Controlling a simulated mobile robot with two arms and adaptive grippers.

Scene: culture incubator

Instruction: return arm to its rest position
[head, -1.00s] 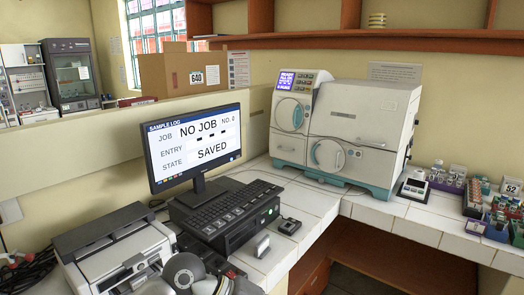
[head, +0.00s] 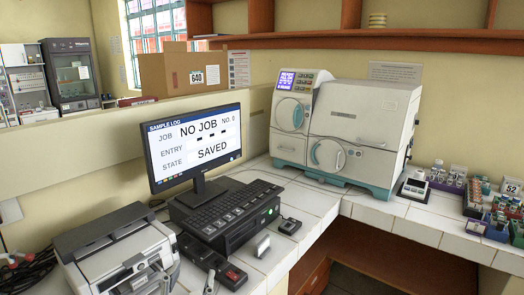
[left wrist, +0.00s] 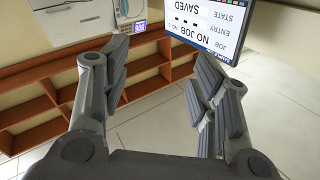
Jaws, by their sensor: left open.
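My left gripper (left wrist: 160,68) shows in the left wrist view with its two dark fingers wide apart and nothing between them. Beyond the fingers are the monitor (left wrist: 212,22), upside down in this view, and open brown shelving (left wrist: 60,80). My right gripper is in neither view.
The monitor (head: 193,145) reads "NO JOB" and "SAVED". A keyboard (head: 230,208), a printer (head: 115,250) and a small box with a red button (head: 230,275) crowd the left counter. The white incubator (head: 345,130) stands in the corner. Tube racks (head: 447,178) are at right.

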